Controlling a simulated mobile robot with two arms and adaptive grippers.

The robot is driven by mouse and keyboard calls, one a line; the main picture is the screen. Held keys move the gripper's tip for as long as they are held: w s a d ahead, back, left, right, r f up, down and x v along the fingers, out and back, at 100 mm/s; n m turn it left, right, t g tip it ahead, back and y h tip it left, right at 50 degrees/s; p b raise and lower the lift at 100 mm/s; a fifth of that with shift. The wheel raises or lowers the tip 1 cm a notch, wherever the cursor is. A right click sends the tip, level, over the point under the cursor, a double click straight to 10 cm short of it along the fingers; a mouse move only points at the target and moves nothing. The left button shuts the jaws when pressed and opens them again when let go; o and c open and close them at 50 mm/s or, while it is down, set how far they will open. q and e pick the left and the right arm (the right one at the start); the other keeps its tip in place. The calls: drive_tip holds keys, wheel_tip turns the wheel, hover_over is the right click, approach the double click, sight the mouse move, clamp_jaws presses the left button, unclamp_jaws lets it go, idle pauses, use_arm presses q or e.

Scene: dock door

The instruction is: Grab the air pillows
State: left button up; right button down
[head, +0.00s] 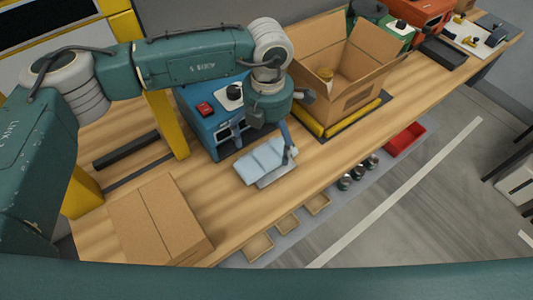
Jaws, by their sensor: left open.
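The air pillows (258,163) are a pale blue-white, segmented strip lying on the wooden table in front of the blue machine. My left gripper (294,126) comes down from above at the strip's right end. It is open, with one finger reaching down to the strip's right edge and the other spread up to the right. I cannot tell whether the lower finger touches the strip. My right gripper is not in view.
An open cardboard box (345,65) stands behind and to the right, beside yellow rollers (352,117). The blue machine (213,122) is close behind the strip. A flat closed carton (158,222) lies front left.

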sight(266, 159)
use_arm(q)
wheel_tip(266, 159, down, 2)
drive_tip(key=shift+a+f+p, duration=0.1)
drive_tip(key=shift+p, duration=0.2)
drive_tip(key=shift+f, duration=0.35)
drive_tip(key=shift+c, duration=0.8)
drive_tip(key=c, duration=0.9)
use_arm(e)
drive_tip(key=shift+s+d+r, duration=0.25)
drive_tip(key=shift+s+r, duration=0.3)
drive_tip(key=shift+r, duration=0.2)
